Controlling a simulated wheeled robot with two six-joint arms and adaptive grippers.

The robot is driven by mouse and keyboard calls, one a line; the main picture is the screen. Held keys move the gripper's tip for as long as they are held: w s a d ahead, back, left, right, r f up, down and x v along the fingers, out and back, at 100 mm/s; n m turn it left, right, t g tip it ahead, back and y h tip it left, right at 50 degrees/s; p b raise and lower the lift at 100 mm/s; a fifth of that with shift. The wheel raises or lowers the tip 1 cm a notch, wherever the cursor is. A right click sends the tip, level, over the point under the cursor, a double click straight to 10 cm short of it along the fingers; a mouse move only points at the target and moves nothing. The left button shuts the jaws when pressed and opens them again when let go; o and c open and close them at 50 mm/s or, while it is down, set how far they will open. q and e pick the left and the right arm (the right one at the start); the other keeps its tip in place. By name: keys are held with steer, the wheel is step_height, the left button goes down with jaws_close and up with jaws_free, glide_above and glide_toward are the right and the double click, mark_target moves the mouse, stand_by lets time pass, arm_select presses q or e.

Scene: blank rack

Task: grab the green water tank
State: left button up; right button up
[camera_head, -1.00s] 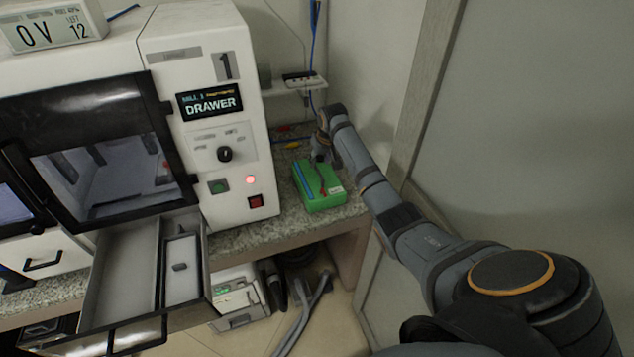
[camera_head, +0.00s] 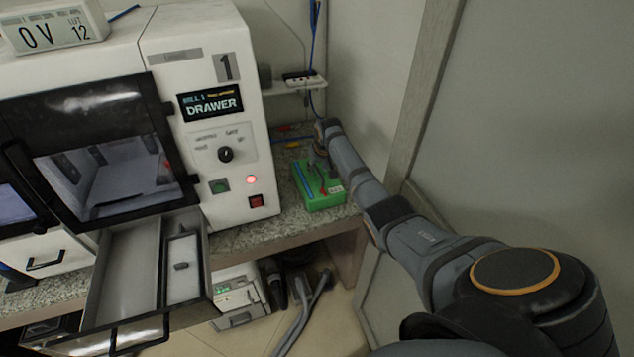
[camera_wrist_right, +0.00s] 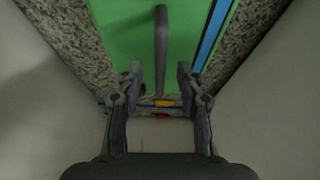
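The green water tank (camera_head: 322,198) sits on the speckled counter to the right of the white machine, with a blue strip along its left side and a white label near its front right corner. My right gripper (camera_head: 318,162) is over the far part of the tank, partly hidden by its own wrist. In the right wrist view the gripper (camera_wrist_right: 158,84) is open, with a grey bar-like handle (camera_wrist_right: 161,45) running between its two fingers above the green top (camera_wrist_right: 125,40). The fingers stand apart from the bar. My left gripper is not in view.
The white machine (camera_head: 250,120) with a "DRAWER" sign stands left of the tank, its drawer (camera_head: 125,265) pulled open. A wall and a door-like panel (camera_head: 540,130) stand close on the right. Red and yellow connectors (camera_wrist_right: 163,103) and blue cables lie behind the tank.

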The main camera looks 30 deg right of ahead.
steer(key=shift+f, duration=0.15)
jaws_close()
stand_by(0.4)
steer(key=shift+w, duration=0.15)
